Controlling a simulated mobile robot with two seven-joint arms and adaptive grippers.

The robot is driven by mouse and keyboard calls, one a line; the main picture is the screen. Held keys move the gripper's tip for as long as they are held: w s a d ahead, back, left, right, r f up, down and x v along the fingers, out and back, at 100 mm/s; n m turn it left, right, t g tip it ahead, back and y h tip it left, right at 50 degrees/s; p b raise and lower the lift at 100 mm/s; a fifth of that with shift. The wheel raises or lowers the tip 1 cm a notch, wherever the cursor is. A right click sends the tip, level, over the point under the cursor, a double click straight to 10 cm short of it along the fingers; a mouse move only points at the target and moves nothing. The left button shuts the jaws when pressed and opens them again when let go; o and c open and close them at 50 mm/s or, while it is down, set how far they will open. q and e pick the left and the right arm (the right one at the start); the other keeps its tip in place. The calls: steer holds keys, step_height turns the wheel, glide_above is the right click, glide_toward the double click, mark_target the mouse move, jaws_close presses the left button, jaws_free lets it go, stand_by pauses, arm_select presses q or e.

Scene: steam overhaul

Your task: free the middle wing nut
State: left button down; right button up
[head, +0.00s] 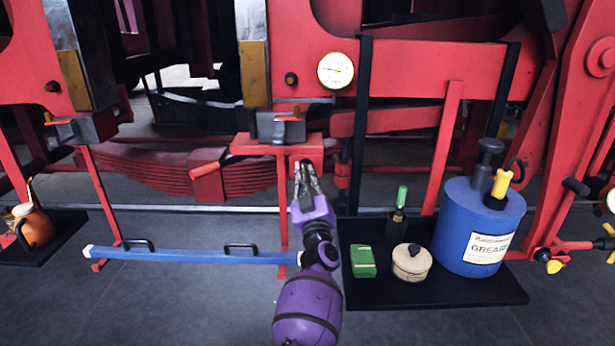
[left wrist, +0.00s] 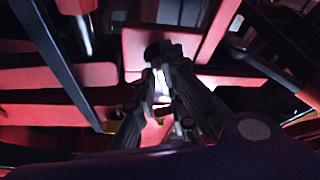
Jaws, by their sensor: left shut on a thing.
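My left gripper (head: 306,168) is at the middle red stand (head: 283,192), just under a dark block. Its fingers reach up to a small dark part at the right side of the stand's head and are shut on it. This part is where the middle wing nut would be, but the fingers hide most of it and its wings cannot be made out. In the left wrist view the fingers (left wrist: 160,92) close around something small and bright in front of a dark round piece (left wrist: 163,50). My right gripper is not in view.
A black mat (head: 440,291) at right holds a blue grease drum (head: 455,225), a beige tin (head: 411,264) and a green box (head: 362,262). A gauge (head: 335,70) is above.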

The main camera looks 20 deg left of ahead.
arm_select(q)
steer(key=c, duration=1.9)
jaws_free()
steer(key=shift+s+a+f, duration=0.1)
steer(key=shift+a, duration=0.25)
steer(key=shift+d, duration=0.1)
steer(key=v, duration=1.2)
